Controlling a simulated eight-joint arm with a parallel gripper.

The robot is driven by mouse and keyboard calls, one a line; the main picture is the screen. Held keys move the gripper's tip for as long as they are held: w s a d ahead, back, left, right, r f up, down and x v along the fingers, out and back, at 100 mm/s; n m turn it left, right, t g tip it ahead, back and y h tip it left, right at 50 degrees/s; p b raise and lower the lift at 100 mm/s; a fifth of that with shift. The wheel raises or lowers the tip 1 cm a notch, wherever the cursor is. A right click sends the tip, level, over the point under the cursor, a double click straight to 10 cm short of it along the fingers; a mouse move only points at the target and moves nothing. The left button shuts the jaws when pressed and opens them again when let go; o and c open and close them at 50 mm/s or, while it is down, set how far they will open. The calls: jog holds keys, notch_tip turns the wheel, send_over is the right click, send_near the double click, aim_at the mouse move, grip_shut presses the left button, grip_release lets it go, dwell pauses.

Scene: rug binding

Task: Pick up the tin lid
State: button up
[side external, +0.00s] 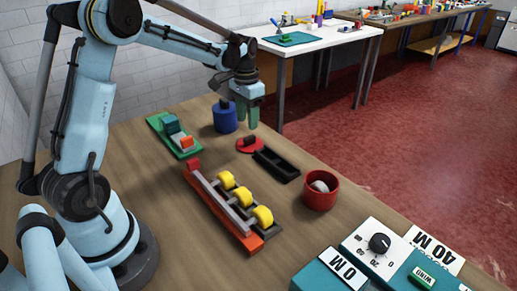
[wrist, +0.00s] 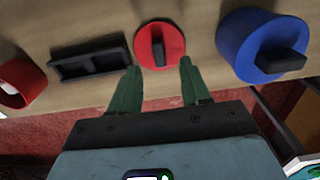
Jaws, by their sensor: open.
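The tin lid, a flat red disc with a black upright handle, lies on the wooden table in the side view (side external: 249,149). In the wrist view the lid (wrist: 142,48) is just beyond the fingertips, roughly centred between them. My gripper (side external: 247,124) is open and empty, its green fingers pointing down above the table near the lid. In the wrist view my gripper (wrist: 160,66) has its fingers spread to either side of the lid. I see no contact with it. The open red tin (side external: 321,199) holds a pale round thing.
A blue cylinder (side external: 224,122) with a black knob stands close to the lid on one side, a black slotted tray (side external: 277,165) on the other. A red rack with yellow pieces (side external: 226,209) and a green board (side external: 174,142) lie nearer my base. A control box (side external: 366,253) sits front right.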

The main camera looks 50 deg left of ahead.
aim_at(249, 137)
jog(key=shift+w+d+f, duration=0.1)
jog(key=shift+f, duration=1.35)
jog(key=shift+w+f, duration=0.1)
jog(key=shift+f, duration=1.35)
jog(key=shift+c, duration=0.3)
grip_shut()
